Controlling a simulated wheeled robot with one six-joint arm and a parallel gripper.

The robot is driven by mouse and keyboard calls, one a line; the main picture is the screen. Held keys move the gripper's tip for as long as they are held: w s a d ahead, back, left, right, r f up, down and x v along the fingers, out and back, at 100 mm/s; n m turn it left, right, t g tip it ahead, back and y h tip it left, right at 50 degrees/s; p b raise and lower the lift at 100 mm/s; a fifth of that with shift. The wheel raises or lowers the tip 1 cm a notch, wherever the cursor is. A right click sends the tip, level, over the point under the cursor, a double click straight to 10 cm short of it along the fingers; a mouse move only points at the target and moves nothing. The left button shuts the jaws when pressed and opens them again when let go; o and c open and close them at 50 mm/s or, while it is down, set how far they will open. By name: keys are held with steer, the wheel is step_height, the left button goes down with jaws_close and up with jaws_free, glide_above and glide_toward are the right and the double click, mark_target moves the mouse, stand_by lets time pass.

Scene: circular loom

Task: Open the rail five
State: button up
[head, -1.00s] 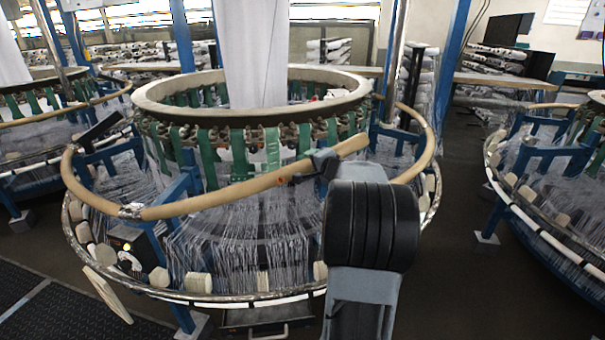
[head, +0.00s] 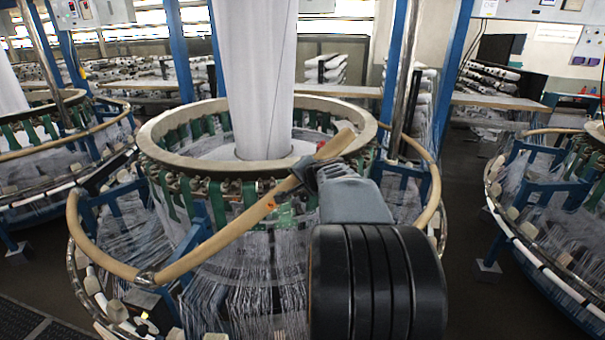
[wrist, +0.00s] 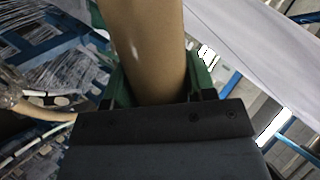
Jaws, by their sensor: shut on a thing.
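The tan rail section (head: 240,224) slants up from a metal joint (head: 146,279) at its lower left, rising across the front of the loom. Its free end (head: 338,143) is raised near the upper ring and apart from the fixed rail on the right (head: 432,190). My gripper (head: 302,174) is shut on the rail section near that free end. No number shows on the rail.
The loom's pale upper ring (head: 160,122) and white fabric column (head: 255,80) stand just behind the raised rail. Blue posts (head: 397,60) rise behind. Another loom (head: 560,190) stands at right, across a dark floor aisle (head: 465,240).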

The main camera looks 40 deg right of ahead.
steer(key=shift+w+r, duration=0.1)
steer(key=shift+r, duration=0.05)
steer(key=o, duration=1.3)
steer(key=shift+a, duration=0.1)
steer(key=shift+c, duration=0.2)
steer(key=b+v, duration=0.2)
steer(key=v, duration=1.1)
steer(key=shift+s+r, duration=0.2)
steer(key=shift+s, duration=0.15)
steer(key=shift+a, duration=0.2)
steer(key=a+f+n+g+y, duration=0.2)
steer(key=a+f+n, duration=0.25)
steer(key=a, duration=0.35)
steer(key=a+f+n+g+y, duration=0.2)
steer(key=a+f+n, duration=0.1)
steer(key=a+f, duration=0.3)
steer(key=s+a+f+n+g, duration=0.3)
steer(key=s+a+f+n, duration=0.2)
steer(key=a, duration=0.4)
steer(key=f+n, duration=0.1)
steer(key=n, duration=0.1)
steer(key=shift+s+a+f+n+h, duration=0.15)
steer(key=shift+a+f+n+h, duration=0.15)
steer(key=shift+a+n, duration=0.05)
